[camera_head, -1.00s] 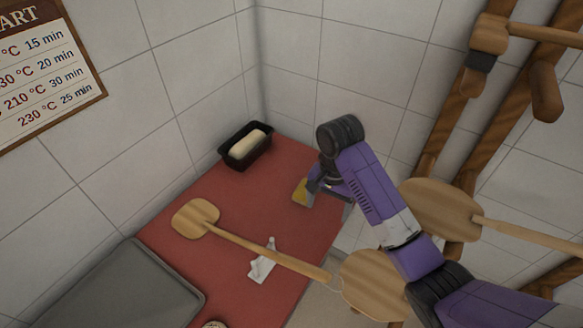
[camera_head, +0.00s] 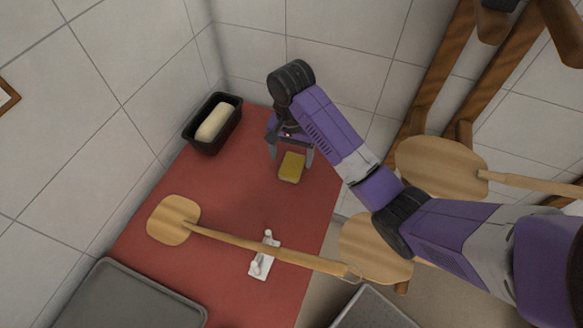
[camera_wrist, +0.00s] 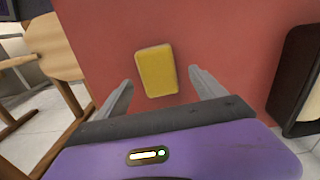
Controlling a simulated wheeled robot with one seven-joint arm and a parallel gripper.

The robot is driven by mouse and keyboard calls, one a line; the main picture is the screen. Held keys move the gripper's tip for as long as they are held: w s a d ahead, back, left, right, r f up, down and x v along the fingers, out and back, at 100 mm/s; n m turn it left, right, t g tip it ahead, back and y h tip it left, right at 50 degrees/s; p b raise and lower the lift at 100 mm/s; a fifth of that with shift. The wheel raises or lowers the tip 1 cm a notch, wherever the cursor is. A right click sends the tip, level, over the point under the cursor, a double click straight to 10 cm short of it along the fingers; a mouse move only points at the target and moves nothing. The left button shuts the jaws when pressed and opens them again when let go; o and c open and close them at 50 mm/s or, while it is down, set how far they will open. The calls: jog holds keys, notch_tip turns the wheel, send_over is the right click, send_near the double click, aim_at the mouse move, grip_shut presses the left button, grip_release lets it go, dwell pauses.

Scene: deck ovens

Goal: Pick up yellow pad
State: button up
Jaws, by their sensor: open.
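The yellow pad (camera_head: 291,167) lies flat on the red countertop (camera_head: 235,200) toward its far right part. My gripper (camera_head: 290,155) is open just above and behind the pad in the head view, its fingers pointing down. In the wrist view the yellow pad (camera_wrist: 156,71) shows whole, between and slightly beyond the two open fingertips of my gripper (camera_wrist: 160,80). Nothing is between the fingers that I can see held; the exact height over the pad is hard to tell.
A black loaf pan (camera_head: 190,133) with pale dough (camera_head: 214,122) stands at the back left. A wooden peel (camera_head: 173,220) lies across a white stand (camera_head: 264,262). A grey tray (camera_head: 130,298) is at front left. Tiled walls border the back.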

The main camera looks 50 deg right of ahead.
jog(key=shift+s+f+p, duration=0.2)
jog(key=shift+f+p, duration=0.35)
jog(key=shift+f, duration=1.4)
jog(key=c, duration=1.4)
jog(key=shift+c, duration=0.2)
notch_tip(320, 180, up, 9)
jog(key=p, duration=0.3)
jog(key=shift+d, duration=0.1)
jog(key=r, duration=0.2)
notch_tip(320, 180, up, 9)
send_over(292, 164)
